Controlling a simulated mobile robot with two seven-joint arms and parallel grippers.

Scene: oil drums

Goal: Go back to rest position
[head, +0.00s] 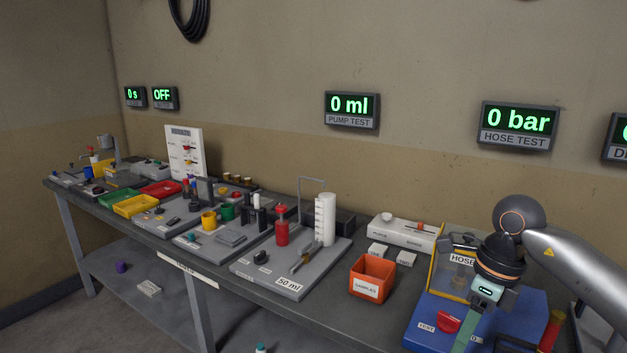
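My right arm comes in from the right edge over the long workbench (330,310). Its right gripper (466,335) points down in front of the blue hose test board (525,305). A greenish finger part runs down towards the bottom edge. The fingertips are not clearly visible, so I cannot tell whether it is open or holds anything. My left arm and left gripper are not in view.
An orange samples bin (372,278) stands left of the blue board. A pump test board (290,268) with a red bottle (281,228) and a white cylinder (325,220) is further left. A red part (448,322) lies close to my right gripper.

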